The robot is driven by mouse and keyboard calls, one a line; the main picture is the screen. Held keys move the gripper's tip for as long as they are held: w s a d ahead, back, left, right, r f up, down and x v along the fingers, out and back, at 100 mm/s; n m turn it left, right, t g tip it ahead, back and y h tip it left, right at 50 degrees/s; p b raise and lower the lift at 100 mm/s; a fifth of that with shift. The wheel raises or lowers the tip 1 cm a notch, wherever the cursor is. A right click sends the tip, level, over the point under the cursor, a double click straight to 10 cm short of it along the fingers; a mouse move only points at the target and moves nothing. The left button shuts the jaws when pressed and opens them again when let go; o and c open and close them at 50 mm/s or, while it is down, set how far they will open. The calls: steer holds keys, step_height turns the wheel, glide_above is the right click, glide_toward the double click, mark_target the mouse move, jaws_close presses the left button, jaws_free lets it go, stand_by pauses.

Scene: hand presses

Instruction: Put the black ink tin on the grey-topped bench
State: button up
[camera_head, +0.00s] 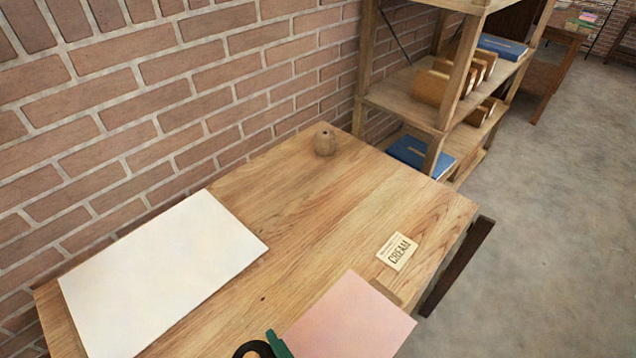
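No black ink tin shows in this view. No bench with a grey top can be made out. My gripper is not in view. The table (315,215) close below me has a plain wooden top and stands against a brick wall.
On the table lie white sheets (160,275), pink sheets (350,322), a card reading CREAM (397,251), a small round wooden thing (325,140) and a black and green object (268,347), cut off below. A wooden shelf (400,92) stands behind. Bare floor (550,200) lies right.

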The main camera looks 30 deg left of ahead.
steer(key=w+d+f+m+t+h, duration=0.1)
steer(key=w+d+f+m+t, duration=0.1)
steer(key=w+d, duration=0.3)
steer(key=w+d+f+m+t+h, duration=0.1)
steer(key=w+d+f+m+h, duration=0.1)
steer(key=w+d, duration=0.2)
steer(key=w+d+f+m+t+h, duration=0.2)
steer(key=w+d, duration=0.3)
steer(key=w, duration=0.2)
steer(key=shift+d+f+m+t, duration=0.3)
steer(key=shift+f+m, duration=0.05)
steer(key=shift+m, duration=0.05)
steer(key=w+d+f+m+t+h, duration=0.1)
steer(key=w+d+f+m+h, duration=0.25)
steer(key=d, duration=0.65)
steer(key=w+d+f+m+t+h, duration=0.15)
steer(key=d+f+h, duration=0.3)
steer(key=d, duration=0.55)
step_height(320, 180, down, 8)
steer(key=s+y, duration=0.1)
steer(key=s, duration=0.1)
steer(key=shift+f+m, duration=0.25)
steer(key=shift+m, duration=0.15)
